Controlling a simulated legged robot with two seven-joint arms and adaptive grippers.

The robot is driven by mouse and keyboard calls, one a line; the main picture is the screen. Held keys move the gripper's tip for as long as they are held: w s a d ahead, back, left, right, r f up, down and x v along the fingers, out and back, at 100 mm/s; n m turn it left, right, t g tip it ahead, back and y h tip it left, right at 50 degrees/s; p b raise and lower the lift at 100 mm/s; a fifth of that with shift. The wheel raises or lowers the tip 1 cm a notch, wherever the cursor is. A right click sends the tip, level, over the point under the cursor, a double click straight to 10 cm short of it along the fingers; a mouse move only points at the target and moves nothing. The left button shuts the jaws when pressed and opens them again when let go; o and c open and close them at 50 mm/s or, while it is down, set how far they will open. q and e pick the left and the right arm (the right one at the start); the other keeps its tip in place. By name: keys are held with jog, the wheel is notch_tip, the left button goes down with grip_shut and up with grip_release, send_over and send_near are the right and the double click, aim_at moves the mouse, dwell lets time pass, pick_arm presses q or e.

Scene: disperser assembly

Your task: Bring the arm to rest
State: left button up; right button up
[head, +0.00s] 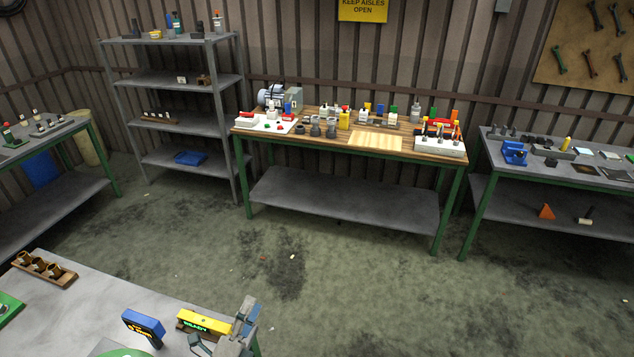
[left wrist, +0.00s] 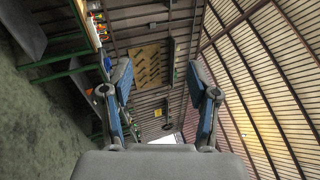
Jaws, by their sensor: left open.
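My left gripper (head: 224,326) shows at the bottom of the head view, by the right end of the near grey table (head: 112,290). In the left wrist view its two blue-and-grey fingers (left wrist: 160,82) stand wide apart with nothing between them. The wrist view is tilted on its side and shows wall and ceiling beyond the fingers. My right gripper does not show in either view.
On the near table are a yellow box (head: 206,321) close to the gripper, a blue device (head: 143,327) and a wooden holder (head: 43,269) with brown cylinders. A crowded workbench (head: 345,145), a grey shelf (head: 170,80) and a right-hand bench (head: 560,180) stand beyond open floor (head: 300,265).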

pick_arm(q)
jog(key=s+a+f+n+g+y, duration=0.3)
jog(key=a+f+n+g+y, duration=0.15)
jog(key=f+n, duration=0.4)
jog(key=s+a+f+n+g+y, duration=0.3)
jog(key=a+f+n+y, duration=0.15)
jog(key=f+n, duration=0.4)
jog(key=s+d+f+n+g+h, duration=0.1)
jog(key=s+d+f+n+g, duration=0.15)
jog(key=s+f+g, duration=0.5)
jog(key=s+d+f+n+g, duration=0.1)
jog(key=s+f+n+g, duration=0.3)
jog(key=s, duration=0.6)
notch_tip(320, 180, down, 27)
jog(key=s+m+t, duration=0.1)
jog(key=s+m, duration=0.1)
jog(key=s, duration=0.1)
jog(key=s+a+f+g, duration=0.1)
jog(key=s+a+f, duration=0.2)
jog(key=s+f, duration=1.2)
jog(key=shift+s+a+f, duration=0.15)
jog(key=shift+s+a, duration=0.05)
jog(key=shift+s, duration=0.65)
